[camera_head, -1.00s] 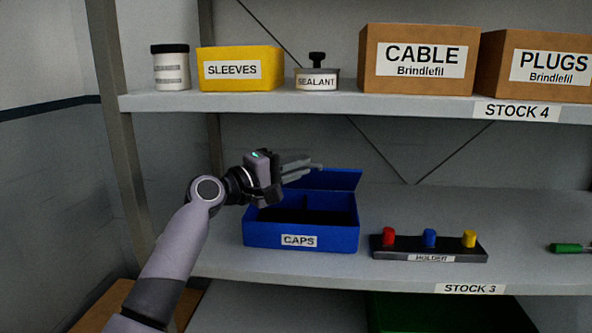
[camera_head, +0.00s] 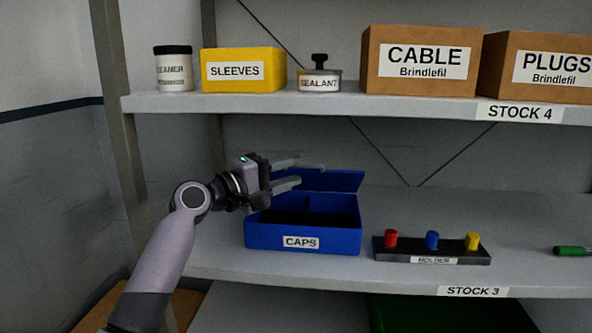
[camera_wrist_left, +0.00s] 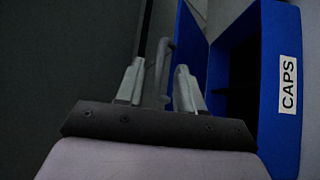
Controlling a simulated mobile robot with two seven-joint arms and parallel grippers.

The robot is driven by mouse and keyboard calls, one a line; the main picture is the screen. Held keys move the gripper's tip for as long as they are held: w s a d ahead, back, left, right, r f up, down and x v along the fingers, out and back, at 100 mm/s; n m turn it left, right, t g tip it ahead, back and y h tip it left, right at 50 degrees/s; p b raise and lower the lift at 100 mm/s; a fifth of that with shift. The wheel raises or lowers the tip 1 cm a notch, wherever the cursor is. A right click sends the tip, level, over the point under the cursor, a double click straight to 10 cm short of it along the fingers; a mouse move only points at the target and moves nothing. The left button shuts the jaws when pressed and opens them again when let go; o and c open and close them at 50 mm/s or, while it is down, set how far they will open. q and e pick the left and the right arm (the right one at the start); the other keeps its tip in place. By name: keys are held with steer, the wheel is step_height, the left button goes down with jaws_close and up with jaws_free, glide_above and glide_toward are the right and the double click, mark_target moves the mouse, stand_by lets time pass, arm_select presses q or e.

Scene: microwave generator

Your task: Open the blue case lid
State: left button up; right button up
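The blue case (camera_head: 350,238), labelled CAPS, stands on the lower shelf. Its lid (camera_head: 340,181) is raised and leans back behind the open box, whose dark inside with a divider shows. My left gripper (camera_head: 312,174) is at the lid's upper left, above the case's left side, with its fingers apart. In the left wrist view the fingers (camera_wrist_left: 158,80) are also spread, and the case (camera_wrist_left: 275,110) is to their right. A thin grey bent bar (camera_wrist_left: 165,65) shows between them; I cannot tell whether it touches either finger. My right gripper is not in view.
A holder (camera_head: 432,250) with red, blue and yellow pieces stands right of the case. A green-handled tool (camera_head: 572,251) lies further right. The upper shelf (camera_head: 400,103), bearing several containers, is above the gripper. A shelf post (camera_head: 122,130) is at the left.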

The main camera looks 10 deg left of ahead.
arm_select(q)
steer(key=shift+v, duration=2.2)
steer(key=shift+r, duration=0.1)
